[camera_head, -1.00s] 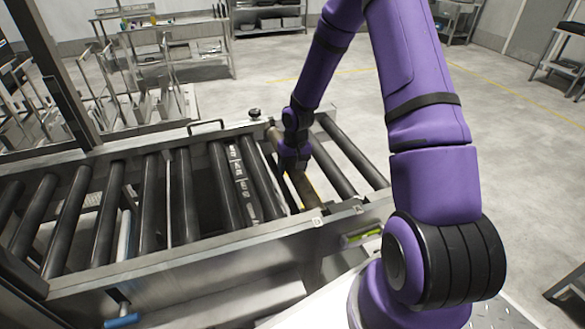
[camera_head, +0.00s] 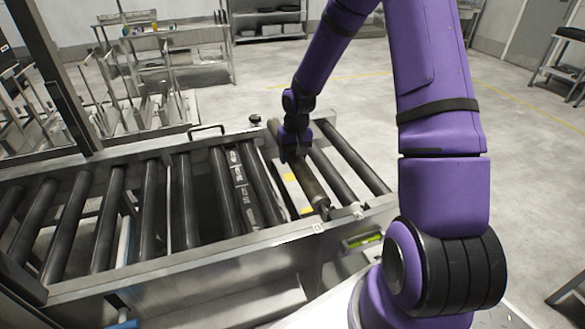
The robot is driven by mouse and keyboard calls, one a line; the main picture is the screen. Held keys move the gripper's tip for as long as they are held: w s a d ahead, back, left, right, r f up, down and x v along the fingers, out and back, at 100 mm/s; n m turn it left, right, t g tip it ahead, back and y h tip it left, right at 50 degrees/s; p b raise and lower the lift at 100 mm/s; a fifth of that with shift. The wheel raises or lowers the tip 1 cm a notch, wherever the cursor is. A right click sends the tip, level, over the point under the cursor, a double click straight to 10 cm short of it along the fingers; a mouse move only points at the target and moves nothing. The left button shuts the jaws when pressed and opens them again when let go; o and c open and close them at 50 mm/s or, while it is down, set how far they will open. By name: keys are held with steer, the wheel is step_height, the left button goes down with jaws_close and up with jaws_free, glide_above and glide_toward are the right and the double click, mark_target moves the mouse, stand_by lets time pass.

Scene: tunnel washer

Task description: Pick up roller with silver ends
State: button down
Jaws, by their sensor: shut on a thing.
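The roller with silver ends (camera_head: 308,181) is brownish and slanted, with a silver tip showing at its near end. It sits just above the conveyor frame, among the dark rollers on the right half. My gripper (camera_head: 291,156) reaches down from above and is shut on the roller around its upper middle part. The fingers hide that part of the roller. The roller's far end shows only partly behind my gripper.
The conveyor (camera_head: 200,267) has several black rollers (camera_head: 190,195) left of the held one and two more (camera_head: 350,160) on the right. A metal handle (camera_head: 207,127) and a dark knob (camera_head: 255,118) stand on the far rail. Open floor lies behind.

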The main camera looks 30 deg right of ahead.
step_height(320, 180, up, 11)
steer(key=shift+r, duration=0.2)
stand_by(1.1)
